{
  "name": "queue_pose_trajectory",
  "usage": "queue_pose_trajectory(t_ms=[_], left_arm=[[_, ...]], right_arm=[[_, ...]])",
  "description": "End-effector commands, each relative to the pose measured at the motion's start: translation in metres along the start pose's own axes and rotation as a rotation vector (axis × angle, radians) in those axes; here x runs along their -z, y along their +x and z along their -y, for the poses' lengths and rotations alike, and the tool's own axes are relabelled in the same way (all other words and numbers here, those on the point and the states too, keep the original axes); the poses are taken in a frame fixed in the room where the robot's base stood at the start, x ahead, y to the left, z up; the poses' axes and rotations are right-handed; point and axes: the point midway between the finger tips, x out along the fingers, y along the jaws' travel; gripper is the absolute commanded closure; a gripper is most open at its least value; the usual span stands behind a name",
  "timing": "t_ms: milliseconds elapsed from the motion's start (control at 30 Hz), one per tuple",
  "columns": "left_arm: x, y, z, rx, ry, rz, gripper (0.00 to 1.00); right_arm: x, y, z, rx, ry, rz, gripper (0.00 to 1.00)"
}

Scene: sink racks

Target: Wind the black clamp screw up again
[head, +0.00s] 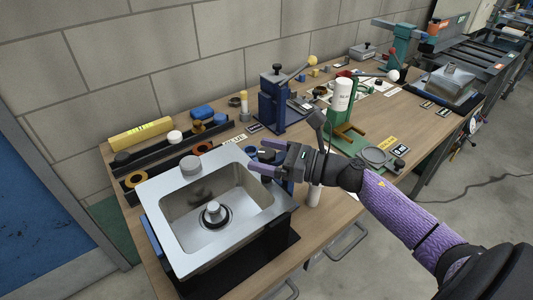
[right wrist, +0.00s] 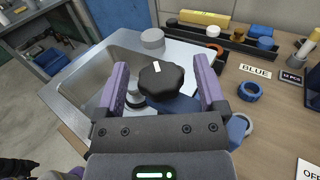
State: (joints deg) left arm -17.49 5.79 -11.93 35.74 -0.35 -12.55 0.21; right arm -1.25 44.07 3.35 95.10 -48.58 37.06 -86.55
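The black clamp screw shows as a lobed black knob with a small white mark in the right wrist view (right wrist: 161,82). In the head view the knob (head: 267,156) is small and partly covered by my right gripper, at the right rim of the steel sink (head: 180,218). My right gripper (right wrist: 161,76) is open, with one purple finger on each side of the knob. A gap shows between the knob and each finger, so they look apart. The screw's shaft is hidden below the knob. My left gripper is in neither view.
A grey puck (head: 190,165) sits on the sink's back rim. Black racks with coloured rings (head: 136,179) lie behind. A blue press (head: 274,100) and a white cylinder on a green stand (head: 342,95) stand farther right. A white cylinder (head: 314,194) is under my right wrist.

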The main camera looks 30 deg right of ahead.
Motion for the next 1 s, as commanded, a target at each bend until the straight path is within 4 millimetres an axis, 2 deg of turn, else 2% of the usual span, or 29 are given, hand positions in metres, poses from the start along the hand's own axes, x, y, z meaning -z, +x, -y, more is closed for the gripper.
queue_pose_trajectory(t_ms=[133,233,500,600,733,1000], left_arm=[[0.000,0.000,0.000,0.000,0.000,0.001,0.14],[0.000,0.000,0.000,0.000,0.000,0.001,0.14],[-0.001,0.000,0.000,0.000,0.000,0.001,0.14],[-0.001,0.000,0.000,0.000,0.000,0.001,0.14],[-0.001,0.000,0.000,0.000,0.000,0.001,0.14],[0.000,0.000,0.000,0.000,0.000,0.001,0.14]], right_arm=[[0.000,-0.002,0.000,0.001,0.000,0.001,0.10],[0.001,-0.013,0.000,0.001,0.002,-0.001,0.10],[0.001,-0.073,0.000,0.002,0.003,-0.003,0.10],[0.001,-0.089,0.000,0.002,0.002,-0.001,0.10],[0.000,-0.099,0.000,0.001,0.001,0.000,0.10],[0.000,-0.099,0.000,0.000,0.000,0.000,0.10]])
